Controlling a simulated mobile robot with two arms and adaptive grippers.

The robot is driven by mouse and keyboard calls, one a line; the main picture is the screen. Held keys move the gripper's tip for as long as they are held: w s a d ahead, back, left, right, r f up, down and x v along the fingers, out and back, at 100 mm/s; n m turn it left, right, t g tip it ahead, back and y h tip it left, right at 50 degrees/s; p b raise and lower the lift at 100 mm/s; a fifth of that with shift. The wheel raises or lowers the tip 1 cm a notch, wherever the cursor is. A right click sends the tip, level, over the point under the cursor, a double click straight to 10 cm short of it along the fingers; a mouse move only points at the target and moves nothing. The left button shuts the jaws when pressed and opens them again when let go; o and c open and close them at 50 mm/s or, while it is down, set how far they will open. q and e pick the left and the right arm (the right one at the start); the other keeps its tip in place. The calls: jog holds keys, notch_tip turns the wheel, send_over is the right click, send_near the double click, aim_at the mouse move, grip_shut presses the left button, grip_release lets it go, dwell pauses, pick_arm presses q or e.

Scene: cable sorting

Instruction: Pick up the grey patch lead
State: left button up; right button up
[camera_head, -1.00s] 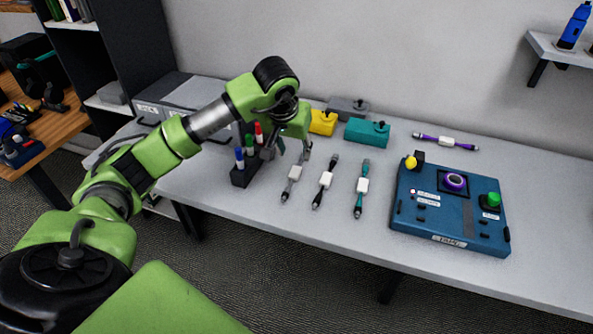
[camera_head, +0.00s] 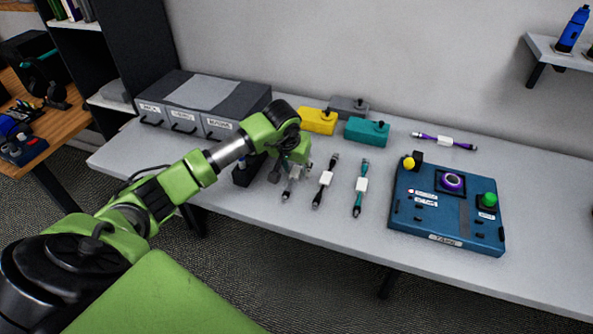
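The grey patch lead (camera_head: 286,193) lies on the grey table, the leftmost of three short leads with white tags. Its upper part is hidden behind my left gripper. My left gripper (camera_head: 289,175) has come down over this lead, with its fingers apart on either side of it. Contact with the lead cannot be made out. A black lead (camera_head: 325,179) and a teal lead (camera_head: 362,186) lie to the right, apart from the gripper. My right gripper is not in view.
A purple lead (camera_head: 445,141) lies at the back right. A blue panel (camera_head: 430,215) with buttons stands on the right. Yellow (camera_head: 317,121), teal (camera_head: 367,132) and grey (camera_head: 349,106) blocks stand behind the leads. Grey drawers (camera_head: 200,100) and a dark pen holder (camera_head: 243,176) are left.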

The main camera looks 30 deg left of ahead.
pick_arm(q)
grip_shut()
